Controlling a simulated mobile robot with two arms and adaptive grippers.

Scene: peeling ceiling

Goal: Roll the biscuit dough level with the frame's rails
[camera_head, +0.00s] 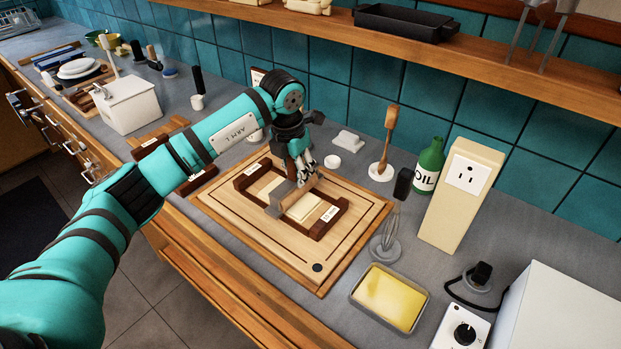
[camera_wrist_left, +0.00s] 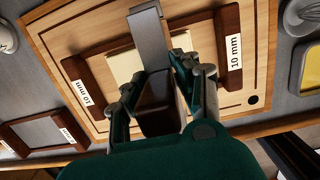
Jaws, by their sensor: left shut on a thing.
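My left gripper (camera_head: 301,178) is shut on a brown handle (camera_wrist_left: 160,103), whose tool has a long grey bar or roller (camera_wrist_left: 151,38). The tool is over the pale dough (camera_head: 303,207), which shows on both sides of it. I cannot tell whether the tool touches the dough. The dough lies between the dark brown rails of the frame (camera_head: 329,221), marked 10 mm. The rails also show in the left wrist view (camera_wrist_left: 230,45). The frame lies on a wooden board (camera_head: 355,213). Gripper and tool hide the middle of the dough. My right gripper is out of view.
A yellow-filled tray (camera_head: 391,296), whisk (camera_head: 386,247), green oil bottle (camera_head: 429,167) and beige socket post (camera_head: 460,195) stand right of the board. A wooden spatula (camera_head: 387,140) stands behind. Another dark frame (camera_wrist_left: 40,133) lies left of the board. A shelf (camera_head: 330,25) overhangs the back.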

